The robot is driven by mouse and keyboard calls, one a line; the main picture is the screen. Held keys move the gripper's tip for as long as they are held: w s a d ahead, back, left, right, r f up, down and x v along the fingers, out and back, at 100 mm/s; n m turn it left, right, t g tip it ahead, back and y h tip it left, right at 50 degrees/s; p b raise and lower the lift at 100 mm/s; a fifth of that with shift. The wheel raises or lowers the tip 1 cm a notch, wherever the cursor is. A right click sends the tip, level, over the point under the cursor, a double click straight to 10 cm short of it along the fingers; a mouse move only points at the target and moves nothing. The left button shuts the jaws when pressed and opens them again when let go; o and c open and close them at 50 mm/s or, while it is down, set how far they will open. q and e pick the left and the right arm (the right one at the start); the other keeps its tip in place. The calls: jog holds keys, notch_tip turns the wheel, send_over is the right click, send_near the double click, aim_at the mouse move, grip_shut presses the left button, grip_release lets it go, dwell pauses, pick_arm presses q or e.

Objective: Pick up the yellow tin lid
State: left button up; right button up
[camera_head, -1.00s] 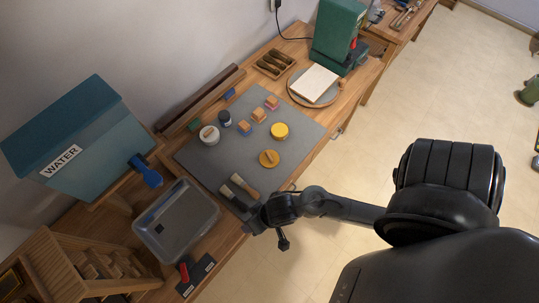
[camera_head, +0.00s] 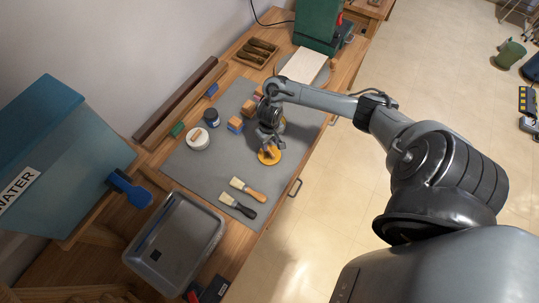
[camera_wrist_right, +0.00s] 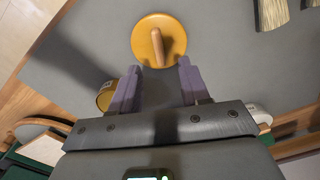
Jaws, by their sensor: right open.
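The yellow tin lid (camera_head: 274,159) lies flat on the grey mat (camera_head: 205,170). In the right wrist view the lid (camera_wrist_right: 145,43) is a round yellow disc with a wooden bar handle (camera_wrist_right: 158,46) across its middle. My right gripper (camera_head: 268,149) is above the lid in the head view and partly covers it. In the right wrist view the right gripper (camera_wrist_right: 159,76) is open and empty. Its two purple fingers point toward the lid, with the near end of the handle in line with the gap. My left gripper is not in view.
The yellow tin (camera_wrist_right: 104,98) stands beside the gripper's left finger in the wrist view. Two brushes (camera_head: 243,198) lie on the mat nearby. A white round tin (camera_head: 198,138), a dark jar (camera_head: 211,117) and wooden stamps (camera_head: 236,125) stand on the mat.

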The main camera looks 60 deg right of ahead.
aim_at(270, 153)
jog(key=shift+f+b, duration=0.35)
jog(key=shift+f, duration=1.55)
notch_tip(270, 153, down, 4)
jog(key=shift+s+d+b, duration=0.1)
jog(key=shift+s+b, duration=0.05)
jog(key=shift+b, duration=0.4)
jog(key=shift+f, duration=0.35)
grip_shut()
